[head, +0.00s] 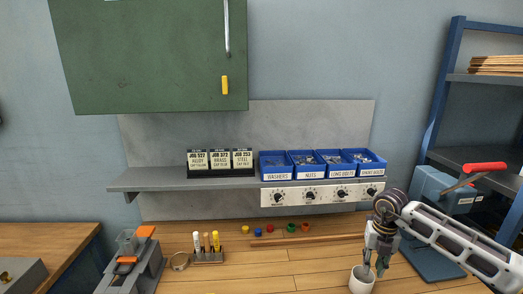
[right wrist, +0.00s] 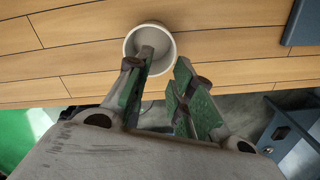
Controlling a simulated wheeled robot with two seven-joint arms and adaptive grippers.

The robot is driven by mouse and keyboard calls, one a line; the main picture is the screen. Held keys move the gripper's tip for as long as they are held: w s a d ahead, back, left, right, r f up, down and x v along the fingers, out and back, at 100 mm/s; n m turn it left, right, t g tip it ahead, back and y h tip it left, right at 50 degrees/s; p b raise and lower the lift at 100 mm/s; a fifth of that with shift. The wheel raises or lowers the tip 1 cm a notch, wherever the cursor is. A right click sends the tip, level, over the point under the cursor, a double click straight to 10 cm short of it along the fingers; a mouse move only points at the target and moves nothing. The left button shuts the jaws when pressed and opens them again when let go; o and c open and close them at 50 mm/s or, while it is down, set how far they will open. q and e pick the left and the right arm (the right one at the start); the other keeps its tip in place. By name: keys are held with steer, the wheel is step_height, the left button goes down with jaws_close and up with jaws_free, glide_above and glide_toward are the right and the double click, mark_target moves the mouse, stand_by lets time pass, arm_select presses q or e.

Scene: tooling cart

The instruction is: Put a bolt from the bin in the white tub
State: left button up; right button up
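The white tub (head: 360,283) stands on the wooden bench at the lower right of the head view. It also shows in the right wrist view (right wrist: 143,35), partly behind a fingertip; no bolt shows in its visible part. My right gripper (head: 375,269) is just above and beside the tub, pointing down. Its green-padded fingers (right wrist: 168,62) are apart, with nothing seen between them. The long bolts bin (head: 335,173) and the short bolts bin (head: 372,171) are blue and sit on the shelf with metal pieces inside. My left gripper is not in view.
Washers (head: 275,174) and nuts (head: 309,174) bins sit beside the bolt bins on the grey shelf (head: 150,180). A knob panel (head: 322,195) hangs below. Markers (head: 207,250), small coloured pieces and a blue toolbox (head: 445,190) are around. The middle front bench is clear.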

step_height(320, 180, up, 12)
stand_by(0.7)
steer(key=shift+f, duration=0.15)
stand_by(0.5)
